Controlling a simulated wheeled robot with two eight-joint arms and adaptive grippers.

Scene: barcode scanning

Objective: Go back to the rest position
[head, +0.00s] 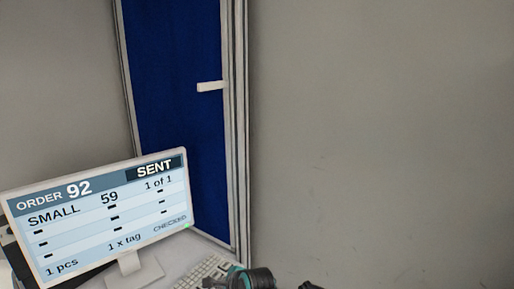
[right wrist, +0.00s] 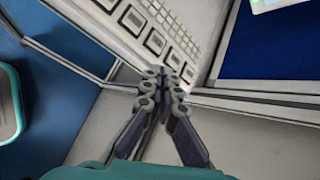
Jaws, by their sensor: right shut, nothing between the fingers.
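My right gripper (right wrist: 165,82) is shut and empty in the right wrist view. My left gripper is not in view.
A white monitor (head: 100,215) stands at the lower left, reading order 92, SENT, CHECKED. A blue partition panel (head: 175,90) in a metal frame stands behind it. A plain grey wall (head: 385,130) fills the right. A teal-rimmed thing (right wrist: 10,100) is cut off at the wrist view's left.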

